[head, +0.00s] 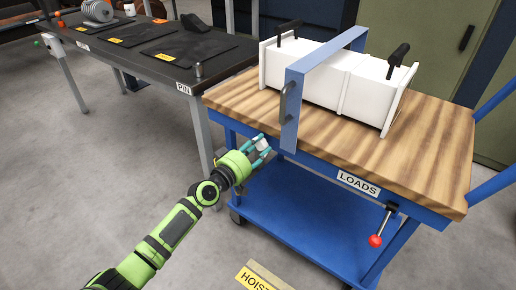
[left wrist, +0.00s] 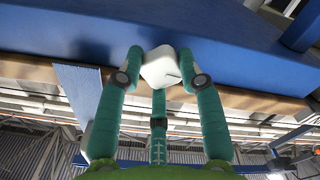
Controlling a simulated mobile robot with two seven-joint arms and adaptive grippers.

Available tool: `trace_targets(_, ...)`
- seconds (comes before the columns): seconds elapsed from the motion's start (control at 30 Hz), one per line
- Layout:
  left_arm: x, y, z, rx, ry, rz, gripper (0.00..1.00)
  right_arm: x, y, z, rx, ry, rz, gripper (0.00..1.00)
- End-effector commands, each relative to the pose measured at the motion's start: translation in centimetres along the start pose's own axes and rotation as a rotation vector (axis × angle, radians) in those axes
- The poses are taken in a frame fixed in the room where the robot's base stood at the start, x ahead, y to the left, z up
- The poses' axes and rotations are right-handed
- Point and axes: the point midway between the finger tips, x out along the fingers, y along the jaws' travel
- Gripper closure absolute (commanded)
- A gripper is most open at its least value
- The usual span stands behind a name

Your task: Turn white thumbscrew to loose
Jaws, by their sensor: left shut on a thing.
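The white thumbscrew (head: 261,144) is at the front edge of the wooden-topped cart, left of the blue bracket's lower end. In the left wrist view the white thumbscrew (left wrist: 160,67) is a rounded white block against a blue surface, with a small dark mark on its face. My left gripper (head: 260,150) is shut on it; its teal fingers (left wrist: 160,85) lie on both sides and below the knob. Whether the thumbscrew is tight or loose cannot be told. My right gripper is in neither view.
A blue bracket (head: 293,109) with a dark handle spans a long white box (head: 325,80) with black handles on the LOADS cart's wooden top (head: 424,150). A red-knobbed lever (head: 376,240) hangs at the cart's front. A dark table (head: 225,59) stands left; grey floor is clear at left.

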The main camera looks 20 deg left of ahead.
Motion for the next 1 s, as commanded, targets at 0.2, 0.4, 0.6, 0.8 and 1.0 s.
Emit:
trace_targets(0.2, 0.1, -0.1, -0.9, -0.062, 0.021, -0.002, 0.95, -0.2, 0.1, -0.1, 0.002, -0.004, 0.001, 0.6)
trace_targets(0.4, 0.1, -0.1, -1.0, -0.06, 0.021, -0.002, 0.95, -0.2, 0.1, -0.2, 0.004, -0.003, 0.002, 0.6)
trace_targets(0.6, 0.0, -0.1, -0.8, -0.06, 0.016, -0.002, 0.42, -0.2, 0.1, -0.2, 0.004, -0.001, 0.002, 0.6)
trace_targets(0.8, -0.1, -0.1, -0.5, -0.061, 0.011, -0.001, 0.42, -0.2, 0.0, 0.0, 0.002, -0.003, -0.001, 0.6)
trace_targets(1.0, -2.5, -0.2, -0.3, -0.061, 0.009, -0.002, 0.42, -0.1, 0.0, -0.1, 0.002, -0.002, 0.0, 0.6)
